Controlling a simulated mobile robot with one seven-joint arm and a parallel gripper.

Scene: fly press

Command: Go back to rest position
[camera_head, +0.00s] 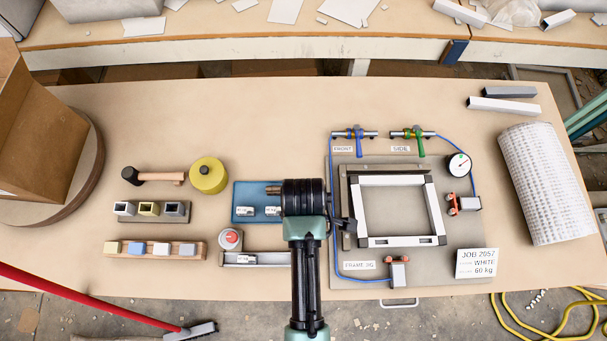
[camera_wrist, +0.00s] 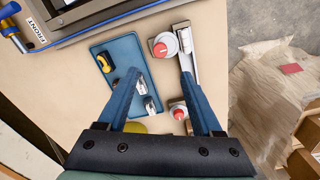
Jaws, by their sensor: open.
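My arm reaches in from the front edge in the head view, and its dark wrist covers part of the blue tray (camera_head: 238,190). My gripper (camera_wrist: 160,76) shows in the wrist view as two blue fingers spread apart, with nothing held between them. The fingertips are over the area between the blue tray (camera_wrist: 122,48) and a silver rail (camera_wrist: 188,50). A red-topped round part (camera_wrist: 165,45) shows beyond the tips. In the head view the fingers are hidden under my wrist.
A mallet (camera_head: 150,177), a yellow roll (camera_head: 208,176) and small block racks stand left. A white perforated cylinder (camera_head: 546,183) lies right.

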